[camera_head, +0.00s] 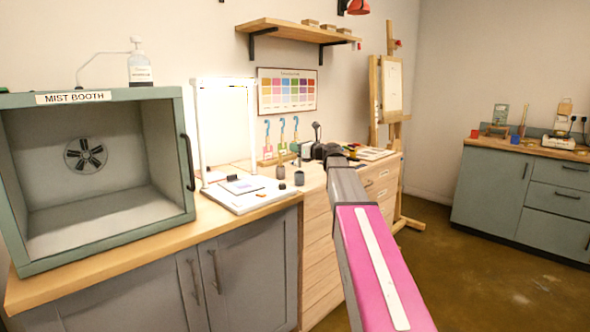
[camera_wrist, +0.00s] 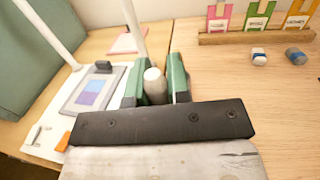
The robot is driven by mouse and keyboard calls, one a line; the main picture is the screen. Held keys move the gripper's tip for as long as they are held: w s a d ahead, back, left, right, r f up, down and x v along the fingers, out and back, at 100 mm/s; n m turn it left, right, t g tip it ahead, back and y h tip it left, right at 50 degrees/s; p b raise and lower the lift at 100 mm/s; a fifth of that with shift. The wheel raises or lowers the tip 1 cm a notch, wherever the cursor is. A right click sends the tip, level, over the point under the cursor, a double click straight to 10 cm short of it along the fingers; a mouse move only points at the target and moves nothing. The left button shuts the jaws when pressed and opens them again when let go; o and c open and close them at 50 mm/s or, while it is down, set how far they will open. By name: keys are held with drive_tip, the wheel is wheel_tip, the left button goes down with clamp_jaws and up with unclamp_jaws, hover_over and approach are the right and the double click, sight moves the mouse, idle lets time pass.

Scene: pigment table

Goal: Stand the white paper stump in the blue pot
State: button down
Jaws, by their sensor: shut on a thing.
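My gripper (camera_wrist: 157,66) has green fingers and is shut on a pale upright stick with a white rounded tip, the white paper stump (camera_wrist: 155,88). Its lower part is hidden behind the dark gripper body. In the head view my arm reaches over the wooden worktop, and the gripper end is too small and covered to make out the stump. A small blue pot (camera_head: 515,139) stands on the far cabinet at the right, well away from my gripper.
A red pot (camera_head: 475,134) and a pale machine (camera_head: 558,142) share the far cabinet. The mist booth (camera_head: 100,170) stands at the left. Two small grey jars, a white board (camera_head: 240,198) and a tool rack are on the near worktop. An easel (camera_head: 375,100) stands behind; open floor lies between.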

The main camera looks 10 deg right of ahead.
drive_tip(key=shift+f, duration=3.45)
drive_tip(key=shift+f, duration=0.1)
drive_tip(key=c, duration=1.1)
unclamp_jaws()
drive_tip(key=v, duration=1.2)
drive_tip(key=shift+s, duration=0.1)
